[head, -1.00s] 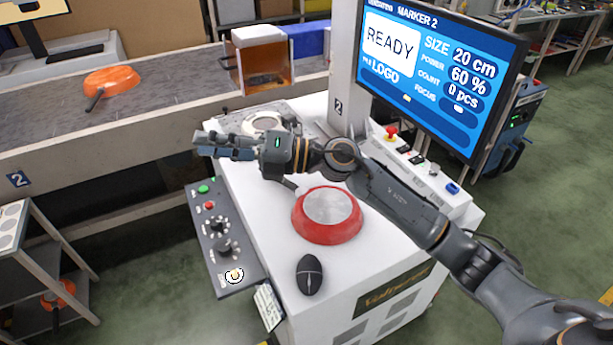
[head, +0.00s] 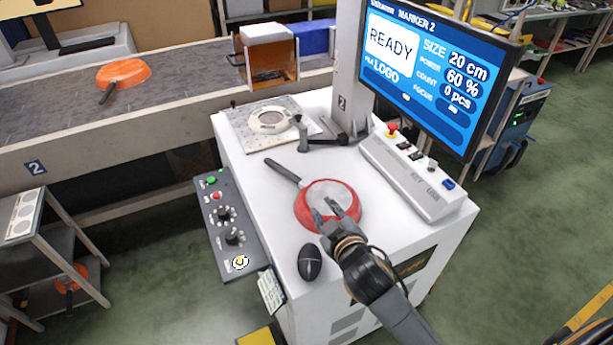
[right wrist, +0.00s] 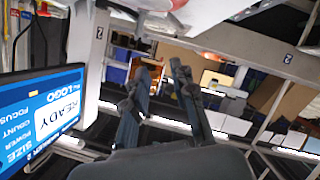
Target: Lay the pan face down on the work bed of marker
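A red pan (head: 302,214) lies on the white top of the marker cabinet, its round grey base facing up. Its dark handle (head: 283,171) points to the back left. The work bed (head: 238,116) is a pale plate with holes at the back left of the cabinet. A pale ring with a grey centre (head: 270,121) lies on it. My right gripper (head: 336,208) shows over the front right of the pan, fingers apart; its height above the pan is unclear. In the right wrist view its fingers (right wrist: 160,82) are spread with nothing between them. My left gripper is out of view.
A column and the screen (head: 430,70) reading READY rise at the back right. A sloped control box (head: 412,180) stands on the right. A black mouse (head: 310,262) lies in front of the pan. An orange pan (head: 124,73) lies on the conveyor (head: 60,112).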

